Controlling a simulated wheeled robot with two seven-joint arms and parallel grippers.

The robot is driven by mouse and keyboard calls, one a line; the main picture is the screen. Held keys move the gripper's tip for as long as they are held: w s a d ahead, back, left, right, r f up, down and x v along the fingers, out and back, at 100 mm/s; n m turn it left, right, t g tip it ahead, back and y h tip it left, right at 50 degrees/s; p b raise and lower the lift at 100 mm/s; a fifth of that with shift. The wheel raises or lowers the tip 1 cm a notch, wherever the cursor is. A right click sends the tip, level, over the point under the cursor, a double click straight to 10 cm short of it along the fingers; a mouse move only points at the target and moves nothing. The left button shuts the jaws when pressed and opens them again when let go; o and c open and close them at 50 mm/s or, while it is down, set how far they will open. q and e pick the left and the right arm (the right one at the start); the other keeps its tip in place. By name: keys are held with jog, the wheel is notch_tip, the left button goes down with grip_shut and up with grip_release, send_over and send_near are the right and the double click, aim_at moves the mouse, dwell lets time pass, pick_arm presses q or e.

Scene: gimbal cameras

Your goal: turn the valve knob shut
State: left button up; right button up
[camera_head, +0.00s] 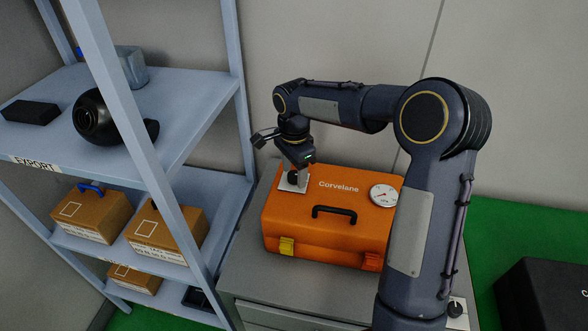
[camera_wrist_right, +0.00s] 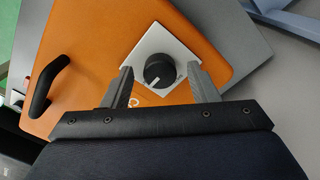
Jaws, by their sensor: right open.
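The valve knob (camera_wrist_right: 159,70) is round and black with a white pointer line. It sits on a square white plate (camera_wrist_right: 160,43) on the orange case. In the wrist view the line points toward the lower left of the knob. My right gripper (camera_wrist_right: 159,68) is open, with one finger on each side of the knob and visible gaps between fingers and knob. In the head view my right gripper (camera_head: 294,170) is over the white plate (camera_head: 287,187) and hides most of the knob. My left gripper is in neither view.
The orange case (camera_head: 330,237), with a black handle and a round gauge (camera_head: 383,195), lies on a grey cabinet (camera_head: 240,265). Another small dark knob (camera_head: 456,308) shows on the right. A shelf rack (camera_head: 190,120) holding boxes stands on the left. A black case (camera_head: 545,290) is at right.

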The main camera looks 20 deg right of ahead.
jog(key=c, duration=1)
jog(key=shift+n, duration=0.4)
jog(key=n, duration=0.3)
jog(key=shift+n, duration=0.3)
jog(key=n, duration=0.4)
jog(key=shift+n+p, duration=0.3)
jog(key=n, duration=0.4)
jog(key=shift+n, duration=0.3)
jog(key=shift+n+p, duration=0.4)
jog(key=shift+n, duration=1.7)
